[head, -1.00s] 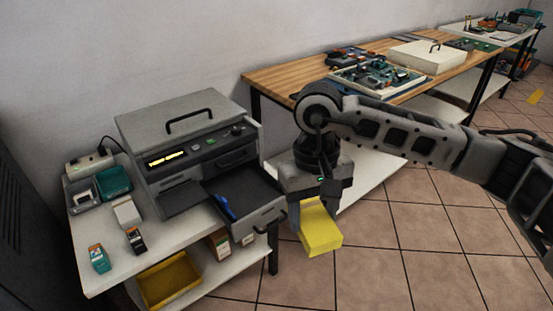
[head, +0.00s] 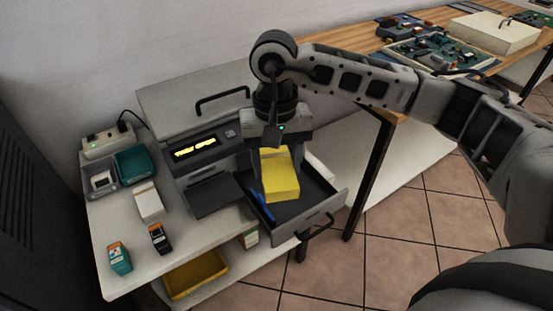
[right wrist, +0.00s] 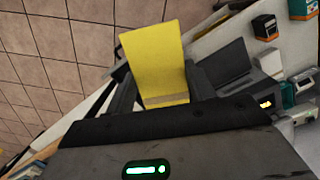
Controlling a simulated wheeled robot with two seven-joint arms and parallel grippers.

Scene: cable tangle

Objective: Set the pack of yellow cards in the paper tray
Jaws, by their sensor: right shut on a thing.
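The pack of yellow cards (head: 281,180) is in my right gripper (head: 279,146), which is shut on it. In the head view it hangs over the pulled-out paper tray (head: 318,209) of the grey printer (head: 190,103). I cannot tell from the head view whether the pack touches the tray floor. The pack also shows in the right wrist view (right wrist: 155,60), sticking out past the fingers. A blue object (head: 262,206) lies in the tray, left of the pack. My left gripper is not in view.
The printer's display is lit yellow. A flat dark flap (head: 214,196) juts out left of the tray. Ink cartridges (head: 119,257), a white box (head: 148,203) and a teal bin (head: 137,165) stand on the white table. A yellow bin (head: 195,273) is on the lower shelf.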

